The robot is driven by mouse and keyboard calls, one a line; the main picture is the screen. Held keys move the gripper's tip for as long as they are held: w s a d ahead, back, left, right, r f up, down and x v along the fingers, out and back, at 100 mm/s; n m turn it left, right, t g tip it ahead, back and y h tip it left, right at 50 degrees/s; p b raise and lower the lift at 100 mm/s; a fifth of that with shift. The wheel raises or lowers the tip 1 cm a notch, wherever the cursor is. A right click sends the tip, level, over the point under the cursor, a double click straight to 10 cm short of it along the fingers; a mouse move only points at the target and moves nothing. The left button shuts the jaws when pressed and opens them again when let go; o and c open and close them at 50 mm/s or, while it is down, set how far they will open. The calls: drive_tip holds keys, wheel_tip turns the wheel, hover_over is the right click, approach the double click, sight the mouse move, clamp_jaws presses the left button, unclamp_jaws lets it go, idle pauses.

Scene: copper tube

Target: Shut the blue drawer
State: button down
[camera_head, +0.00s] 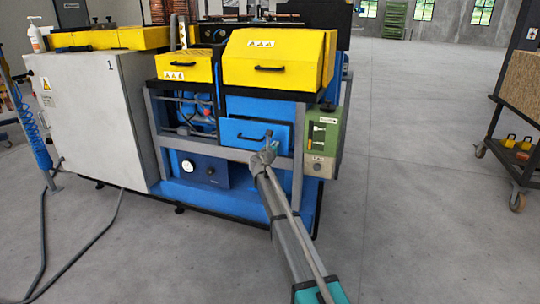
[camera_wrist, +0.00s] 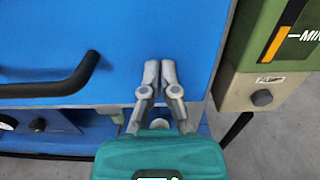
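The blue drawer (camera_head: 250,134) is in the machine's front, below the yellow hood, with a black bar handle. In the wrist view its blue front (camera_wrist: 200,35) fills most of the picture, and the black handle (camera_wrist: 55,80) is at the left. My gripper (camera_head: 269,138) is in front of the drawer's right part, right of the handle. In the wrist view my gripper (camera_wrist: 160,68) has its two fingers close together, with nothing seen between them. The fingertips overlap the drawer front; I cannot tell whether they touch it. How far the drawer stands out is hard to tell.
A green box (camera_head: 322,135) with a grey lower part is just right of the drawer; it also shows in the wrist view (camera_wrist: 255,45). A yellow hood (camera_head: 275,58) is above. A wheeled cart (camera_head: 515,140) stands far right. The floor between is clear.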

drive_tip(key=x, duration=0.7)
drive_tip(key=shift+w, duration=0.25)
drive_tip(key=shift+w+d, duration=0.1)
drive_tip(key=v, duration=1.4)
drive_tip(key=shift+s, duration=0.35)
